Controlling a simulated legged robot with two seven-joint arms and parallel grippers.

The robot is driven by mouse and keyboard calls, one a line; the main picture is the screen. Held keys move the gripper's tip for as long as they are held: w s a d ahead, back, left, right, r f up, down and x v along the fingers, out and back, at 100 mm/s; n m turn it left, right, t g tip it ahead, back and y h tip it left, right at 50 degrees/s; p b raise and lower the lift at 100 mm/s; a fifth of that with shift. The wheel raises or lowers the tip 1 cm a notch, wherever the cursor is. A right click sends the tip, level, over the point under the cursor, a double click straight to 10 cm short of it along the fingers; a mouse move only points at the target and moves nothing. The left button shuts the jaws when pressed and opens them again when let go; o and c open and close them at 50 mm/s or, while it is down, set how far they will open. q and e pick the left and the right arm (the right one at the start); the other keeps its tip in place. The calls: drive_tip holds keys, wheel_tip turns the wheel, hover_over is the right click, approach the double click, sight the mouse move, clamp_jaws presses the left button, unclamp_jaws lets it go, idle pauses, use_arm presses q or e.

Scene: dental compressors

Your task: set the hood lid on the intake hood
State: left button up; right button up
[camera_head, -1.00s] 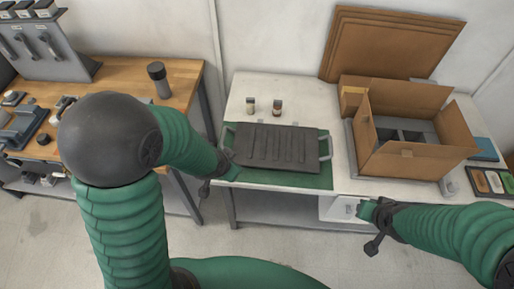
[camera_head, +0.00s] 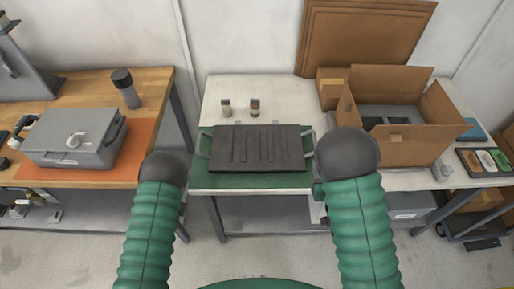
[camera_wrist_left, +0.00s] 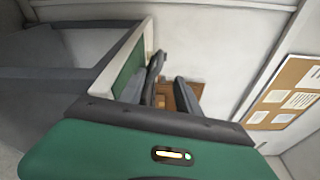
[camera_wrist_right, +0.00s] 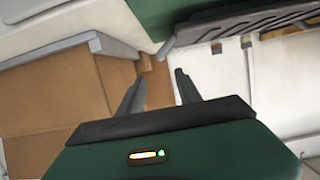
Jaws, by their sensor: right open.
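The hood lid, taken as the dark ribbed panel (camera_head: 255,150), lies flat on a green mat (camera_head: 255,180) on the white table, with a grey handle at each end. No separate intake hood is clearly identifiable; I cannot tell whether one is under the panel. My left gripper (camera_wrist_left: 160,88) is open in its wrist view, its fingers near the panel's end and the mat; no grip shows. My right gripper (camera_wrist_right: 157,85) is open and empty near the panel's other handle (camera_wrist_right: 167,46). Both grippers are mostly hidden behind my arms in the head view.
A grey case (camera_head: 75,138) sits on an orange mat (camera_head: 142,145) on the wooden bench at left. An open cardboard box (camera_head: 405,150) stands right of the panel. The table's back left is clear.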

sight(199, 141)
use_arm(q)
drive_tip(key=x, duration=1.6)
drive_tip(key=shift+w+f, duration=0.1)
drive_tip(key=shift+w, duration=0.15)
use_arm(e)
drive_tip(key=x, duration=1.6)
drive_tip(key=shift+w+f, duration=0.1)
drive_tip(key=shift+w, duration=0.1)
use_arm(q)
clamp_jaws()
use_arm(e)
drive_tip(key=shift+s, duration=0.1)
clamp_jaws()
use_arm(q)
drive_tip(key=shift+s, duration=0.1)
drive_tip(key=shift+f, duration=0.1)
